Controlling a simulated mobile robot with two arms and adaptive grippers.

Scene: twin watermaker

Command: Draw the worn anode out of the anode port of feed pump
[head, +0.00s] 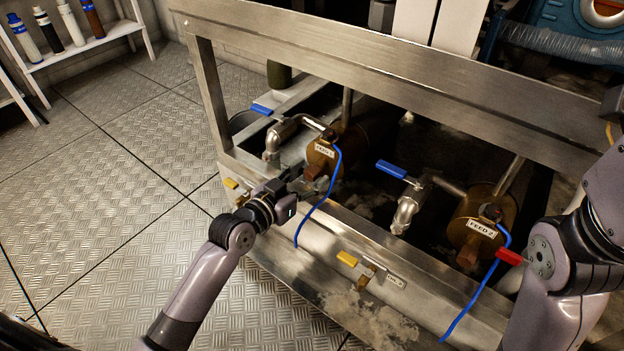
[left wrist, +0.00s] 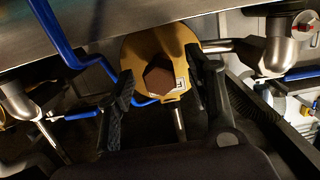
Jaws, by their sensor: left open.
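The pump labelled FEED 1 (head: 322,152) is a round bronze body inside the steel frame. A brown hex-headed plug, apparently the worn anode (head: 316,172), sticks out of its front face. In the left wrist view the hex head (left wrist: 160,77) sits on the yellowish pump face (left wrist: 150,50). My left gripper (head: 304,184) is open right at it, with one finger on each side of the hex head. Gaps show between the fingers and the head. The port itself is hidden behind the head. My right arm is at the right edge; its gripper is out of view.
A second pump, FEED 2 (head: 477,225), stands to the right. Blue-handled valves (head: 391,170) and blue cables (head: 321,205) hang near the pumps. A steel rail (head: 400,75) crosses above. Yellow-handled valves (head: 347,258) line the front sill. The floor at left is clear.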

